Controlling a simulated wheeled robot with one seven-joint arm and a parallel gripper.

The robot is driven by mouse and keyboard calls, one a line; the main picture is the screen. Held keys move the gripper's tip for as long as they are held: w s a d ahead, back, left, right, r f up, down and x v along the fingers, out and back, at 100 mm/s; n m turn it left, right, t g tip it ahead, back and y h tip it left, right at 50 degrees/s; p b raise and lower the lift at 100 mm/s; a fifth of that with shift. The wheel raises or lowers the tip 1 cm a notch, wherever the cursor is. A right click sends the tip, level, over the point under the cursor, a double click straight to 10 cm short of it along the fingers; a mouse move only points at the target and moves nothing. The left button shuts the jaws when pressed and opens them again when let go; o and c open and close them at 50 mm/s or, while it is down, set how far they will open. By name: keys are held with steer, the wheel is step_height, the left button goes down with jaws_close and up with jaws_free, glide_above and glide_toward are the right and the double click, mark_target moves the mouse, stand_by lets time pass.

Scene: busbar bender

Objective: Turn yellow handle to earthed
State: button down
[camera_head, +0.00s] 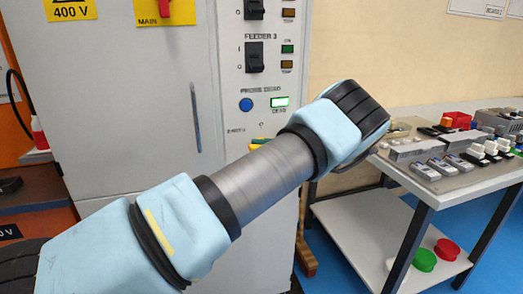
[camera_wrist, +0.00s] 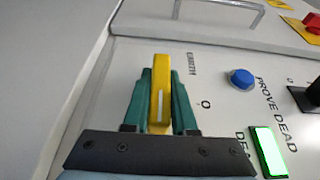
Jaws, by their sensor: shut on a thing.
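The yellow handle (camera_wrist: 159,110), with a white line along it, stands on the grey cabinet front in the wrist view. My gripper (camera_wrist: 162,78) is shut on it, with one dark green finger on each side. To the right of the handle are a label that seems to read EARTH (camera_wrist: 191,64) and an O mark (camera_wrist: 206,104). The handle's white line points at neither mark squarely, and its pivot is hidden. In the head view my arm covers most of the handle, and only a bit of yellow and green shows.
The blue PROVE DEAD button (camera_wrist: 241,79) and the lit green DEAD lamp (camera_wrist: 269,151) are close to the right of my gripper. The cabinet (camera_head: 120,110) has a door handle and switches above. A table (camera_head: 440,190) with parts stands at right.

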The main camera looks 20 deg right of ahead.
steer(key=shift+w+r, duration=0.1)
stand_by(0.3)
steer(key=c, duration=0.7)
jaws_free()
steer(key=shift+b+v, duration=1.7)
steer(key=shift+v, duration=3.7)
